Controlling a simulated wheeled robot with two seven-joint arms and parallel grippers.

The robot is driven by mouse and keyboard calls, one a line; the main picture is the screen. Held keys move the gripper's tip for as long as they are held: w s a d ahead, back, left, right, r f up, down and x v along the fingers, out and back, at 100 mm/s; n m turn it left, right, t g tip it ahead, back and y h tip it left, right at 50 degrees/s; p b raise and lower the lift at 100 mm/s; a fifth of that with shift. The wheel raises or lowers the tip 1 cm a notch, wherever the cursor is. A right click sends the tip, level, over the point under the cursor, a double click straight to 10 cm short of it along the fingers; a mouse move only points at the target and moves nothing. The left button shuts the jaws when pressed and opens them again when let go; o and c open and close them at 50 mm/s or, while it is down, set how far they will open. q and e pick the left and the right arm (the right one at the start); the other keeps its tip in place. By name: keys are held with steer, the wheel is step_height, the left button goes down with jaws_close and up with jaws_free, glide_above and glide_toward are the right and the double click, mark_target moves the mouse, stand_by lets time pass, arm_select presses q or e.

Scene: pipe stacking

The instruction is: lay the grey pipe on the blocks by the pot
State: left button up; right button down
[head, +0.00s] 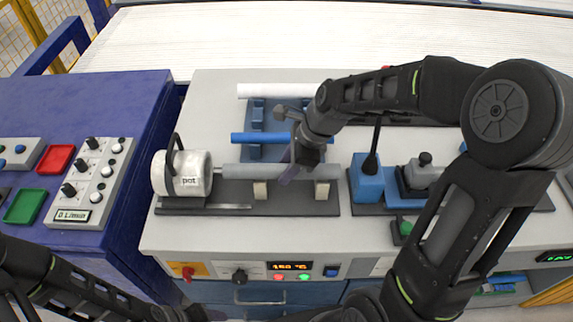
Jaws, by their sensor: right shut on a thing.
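The grey pipe (240,171) lies level from left to right in the head view, just over two pale blocks (260,190) (321,190) on a dark base plate. I cannot tell whether it touches them. Its left end is near the white pot (165,180), which has a dark handle and a thin rod pointing at the pipe. My right gripper (297,168) is shut on the pipe from above, between the two blocks, and hides part of it. My left arm crosses the bottom left corner; its dark end is at the bottom edge, and its jaws cannot be made out.
Behind the grey pipe, a blue pipe (256,137) and a white pipe (262,91) lie on blue supports. A blue fixture (368,184) with a dark lever stands to the right. A front panel (290,266) has buttons and a display. A blue control desk (125,120) is at left.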

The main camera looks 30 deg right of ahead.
steer(key=shift+f, duration=0.4)
steer(key=c, duration=0.9)
jaws_free()
steer(key=shift+o, duration=0.2)
steer(key=shift+r, duration=0.1)
steer(key=v, duration=0.7)
steer(key=shift+s+d+r, duration=0.1)
steer(key=shift+d+r, duration=0.05)
steer(key=shift+r, duration=0.15)
